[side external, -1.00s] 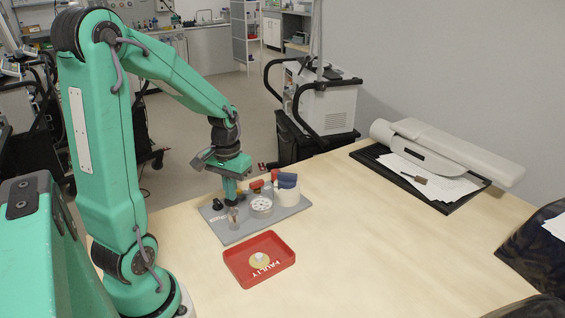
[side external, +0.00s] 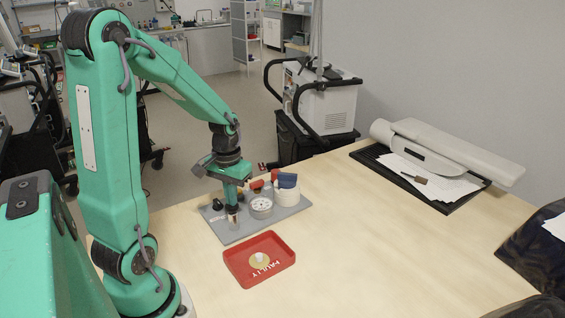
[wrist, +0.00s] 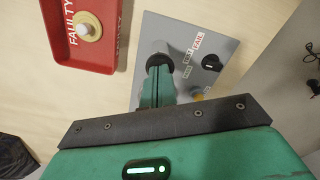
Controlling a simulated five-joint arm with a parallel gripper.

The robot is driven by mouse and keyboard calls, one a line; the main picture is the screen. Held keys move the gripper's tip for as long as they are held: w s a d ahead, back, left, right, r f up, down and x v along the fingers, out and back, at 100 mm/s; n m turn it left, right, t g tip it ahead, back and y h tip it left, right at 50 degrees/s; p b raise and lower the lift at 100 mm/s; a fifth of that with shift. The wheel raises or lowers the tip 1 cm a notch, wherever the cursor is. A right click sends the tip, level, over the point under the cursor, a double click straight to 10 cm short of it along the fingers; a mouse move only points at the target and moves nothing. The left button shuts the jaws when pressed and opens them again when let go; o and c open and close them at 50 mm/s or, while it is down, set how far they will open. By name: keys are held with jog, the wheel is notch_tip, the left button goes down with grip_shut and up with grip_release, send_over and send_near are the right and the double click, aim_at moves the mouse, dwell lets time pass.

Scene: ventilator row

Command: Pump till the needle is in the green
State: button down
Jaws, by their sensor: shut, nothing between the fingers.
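A grey test board lies on the table (side external: 215,238). On it stands a round white-faced gauge (side external: 261,206); its needle and any green zone are too small to read. A small upright pump cylinder (side external: 232,219) stands left of the gauge. My gripper (side external: 231,204) is shut and empty, pointing down right over the pump's top. In the wrist view my closed fingers (wrist: 157,76) overlap a round black pump top (wrist: 158,60). I cannot tell whether they touch it.
A black selector knob (side external: 217,204) sits left of the pump; labels including FAIL (wrist: 197,40) lie beside it. A red FAULTY tray (side external: 236,268) holds a round piece (side external: 260,261).

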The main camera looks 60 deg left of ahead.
jog(key=shift+r, duration=1.05)
jog(key=shift+f, duration=0.35)
jog(key=shift+r, duration=0.5)
jog(key=shift+r, duration=1.9)
